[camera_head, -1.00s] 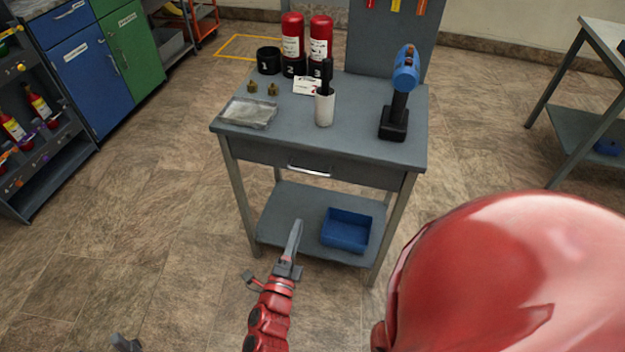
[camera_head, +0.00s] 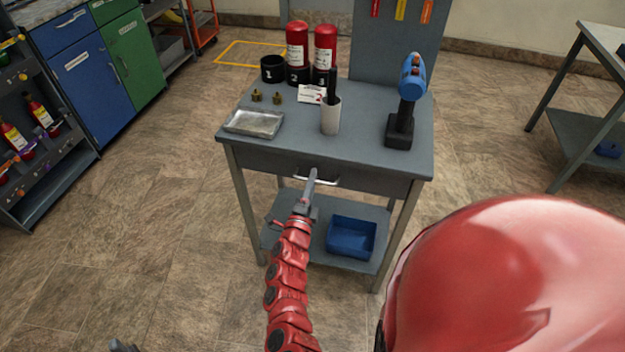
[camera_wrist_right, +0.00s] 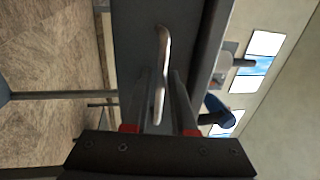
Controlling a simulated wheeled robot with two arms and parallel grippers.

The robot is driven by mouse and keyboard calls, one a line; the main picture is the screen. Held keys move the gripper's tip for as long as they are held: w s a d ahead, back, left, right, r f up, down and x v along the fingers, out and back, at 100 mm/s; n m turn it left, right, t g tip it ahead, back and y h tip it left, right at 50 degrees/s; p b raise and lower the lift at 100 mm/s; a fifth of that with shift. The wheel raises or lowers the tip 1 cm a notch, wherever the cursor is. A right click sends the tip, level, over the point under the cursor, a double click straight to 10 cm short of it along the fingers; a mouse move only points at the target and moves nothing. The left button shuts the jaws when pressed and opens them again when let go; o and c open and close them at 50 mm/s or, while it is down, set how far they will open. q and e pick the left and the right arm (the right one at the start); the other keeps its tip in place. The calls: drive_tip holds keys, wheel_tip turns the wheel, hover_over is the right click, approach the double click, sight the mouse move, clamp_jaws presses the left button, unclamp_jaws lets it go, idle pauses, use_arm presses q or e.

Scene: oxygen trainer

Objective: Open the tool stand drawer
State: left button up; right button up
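The grey tool stand (camera_head: 372,130) stands ahead of me. Its drawer (camera_head: 262,160) is shut, with its front flush under the tabletop. A curved metal handle (camera_head: 327,182) sits on the drawer front; it also shows in the right wrist view (camera_wrist_right: 164,48). My right gripper (camera_head: 311,180) is at the handle, partly covering its left part. In the right wrist view the right gripper (camera_wrist_right: 161,85) has its two fingers apart, with the handle's near end between them; I cannot tell whether they touch it. A dark tip, apparently my left gripper (camera_head: 123,345), shows at the bottom left edge.
A blue bin (camera_head: 352,238) lies on the lower shelf. Floor to the left is clear.

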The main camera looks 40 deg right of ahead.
clamp_jaws()
idle(1.5)
